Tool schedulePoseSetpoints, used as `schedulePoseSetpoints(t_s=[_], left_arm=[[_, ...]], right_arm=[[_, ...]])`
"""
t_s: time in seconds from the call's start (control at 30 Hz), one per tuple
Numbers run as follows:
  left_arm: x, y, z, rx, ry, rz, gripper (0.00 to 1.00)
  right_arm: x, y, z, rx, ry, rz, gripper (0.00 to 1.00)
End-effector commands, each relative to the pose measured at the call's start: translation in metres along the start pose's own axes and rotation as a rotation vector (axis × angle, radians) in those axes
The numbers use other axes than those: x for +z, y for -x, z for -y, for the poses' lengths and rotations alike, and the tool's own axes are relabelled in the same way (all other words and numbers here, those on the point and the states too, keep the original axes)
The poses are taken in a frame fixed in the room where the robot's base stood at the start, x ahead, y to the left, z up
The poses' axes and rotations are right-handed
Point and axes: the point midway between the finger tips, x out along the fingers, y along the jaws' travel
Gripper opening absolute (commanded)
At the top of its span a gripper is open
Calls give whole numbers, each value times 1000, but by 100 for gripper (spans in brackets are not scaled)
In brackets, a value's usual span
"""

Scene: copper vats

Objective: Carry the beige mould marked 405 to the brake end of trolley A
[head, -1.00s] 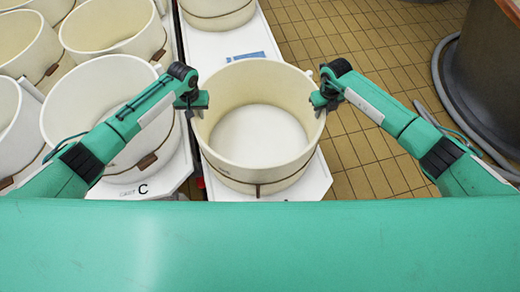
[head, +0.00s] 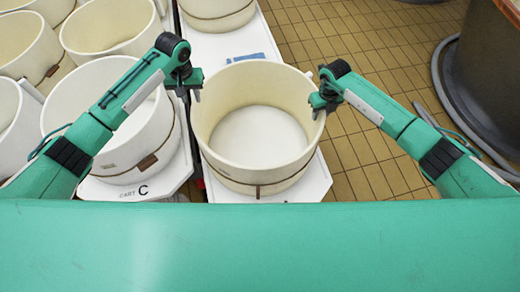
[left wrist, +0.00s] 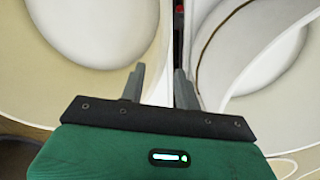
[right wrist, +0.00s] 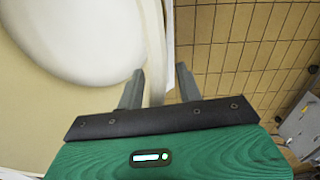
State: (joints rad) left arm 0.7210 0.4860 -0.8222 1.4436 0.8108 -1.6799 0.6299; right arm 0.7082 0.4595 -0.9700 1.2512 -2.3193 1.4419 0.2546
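A round beige mould (head: 257,172) with a dark strap stands upright on a white trolley (head: 317,180) between my arms. I cannot read 405 on it, and the trolley's letter is cut off by my body. My left gripper (head: 190,97) is open and empty, above and beside the mould's left rim. In the left wrist view its open fingers (left wrist: 158,85) hang over the gap between two moulds. My right gripper (head: 319,108) is at the right rim. In the right wrist view its fingers (right wrist: 159,85) stand apart on either side of the rim. No brake is visible.
Several more moulds fill the back left. Another mould (head: 217,12) stands farther along the middle trolley. Tiled floor (head: 365,165) is free at right, before a brown vat (head: 490,75) and grey hose (head: 440,75).

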Motion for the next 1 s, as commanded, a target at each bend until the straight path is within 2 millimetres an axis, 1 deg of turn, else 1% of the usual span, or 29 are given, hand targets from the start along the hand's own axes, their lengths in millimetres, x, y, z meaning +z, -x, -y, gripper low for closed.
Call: schedulePoseSetpoints(t_s=[0.03,0.1,0.17,0.27,0.37,0.6,0.7,0.83,1.0], left_arm=[[0,6,0,0,1,-2,32],[0,11,1,-1,1,-1,32],[0,13,0,-1,1,-1,32],[0,14,0,-1,1,-1,32],[0,14,1,-1,1,0,32],[0,14,1,-1,1,0,32],[0,14,1,-1,1,0,32],[0,14,1,-1,1,0,32],[0,14,0,-1,1,0,32]], right_arm=[[0,0,0,0,0,0,36],[0,0,0,0,0,0,36],[0,2,0,0,0,1,36],[1,12,1,0,0,2,36],[1,30,1,-2,2,4,36],[1,82,1,-1,1,4,36],[1,99,1,-1,1,3,36],[1,114,0,0,1,2,36],[0,120,0,0,0,-1,36]])
